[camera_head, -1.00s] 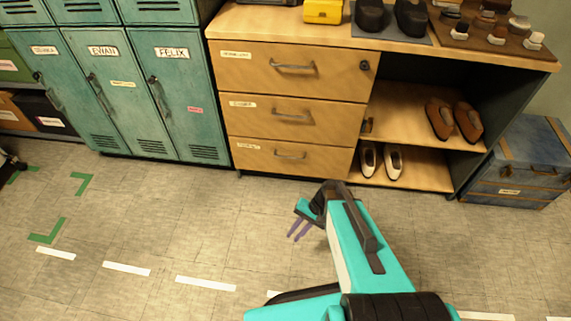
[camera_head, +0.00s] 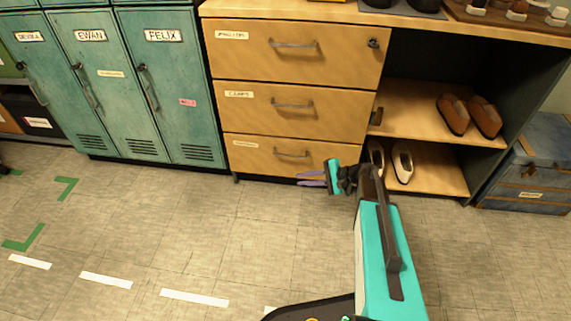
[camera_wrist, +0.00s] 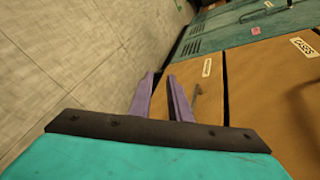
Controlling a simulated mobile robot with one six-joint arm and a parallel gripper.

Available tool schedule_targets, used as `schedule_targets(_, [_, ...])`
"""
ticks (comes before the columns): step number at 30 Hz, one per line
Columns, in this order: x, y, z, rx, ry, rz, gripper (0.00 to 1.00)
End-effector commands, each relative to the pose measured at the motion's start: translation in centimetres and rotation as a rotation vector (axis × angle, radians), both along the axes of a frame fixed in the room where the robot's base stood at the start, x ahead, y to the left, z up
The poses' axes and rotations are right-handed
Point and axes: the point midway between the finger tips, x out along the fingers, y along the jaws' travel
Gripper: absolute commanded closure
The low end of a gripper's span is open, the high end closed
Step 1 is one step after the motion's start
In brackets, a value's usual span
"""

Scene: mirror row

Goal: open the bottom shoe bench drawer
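The bottom drawer (camera_head: 258,161) of the wooden shoe bench (camera_head: 300,12) is shut, flush with the drawers above it. Its grey bar handle (camera_head: 291,153) sits near the middle of its front. In the wrist view the handle (camera_wrist: 196,102) shows just right of my fingers. My gripper (camera_head: 311,179) is low in front of this drawer, slightly below and right of the handle. In the wrist view its two purple fingers (camera_wrist: 161,80) stand apart with nothing between them. They appear apart from the handle.
The middle drawer (camera_head: 255,110) and top drawer (camera_head: 250,60) are shut. Open shelves to the right hold brown shoes (camera_head: 469,116) and pale shoes (camera_head: 402,162). Teal lockers (camera_head: 110,90) stand left, a blue trunk (camera_head: 530,165) right. The tiled floor (camera_head: 200,235) in front is clear.

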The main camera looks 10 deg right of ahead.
Motion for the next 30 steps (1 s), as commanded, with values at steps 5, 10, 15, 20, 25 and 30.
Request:
schedule_targets(5, [3.6, -3.3, 0.3, 0.093, -0.059, -0.086, 0.83])
schedule_targets(10, [5.6, -5.6, 1.6, 0.159, -0.100, -0.139, 0.83])
schedule_targets(15, [6.4, -6.7, 2.5, 0.189, -0.117, -0.163, 0.83])
schedule_targets(20, [6.4, -6.8, 2.7, 0.193, -0.120, -0.166, 0.83])
schedule_targets(25, [6.4, -6.8, 2.7, 0.192, -0.120, -0.165, 0.83])
schedule_targets(30, [6.6, -6.5, 2.6, 0.191, -0.119, -0.165, 0.83])
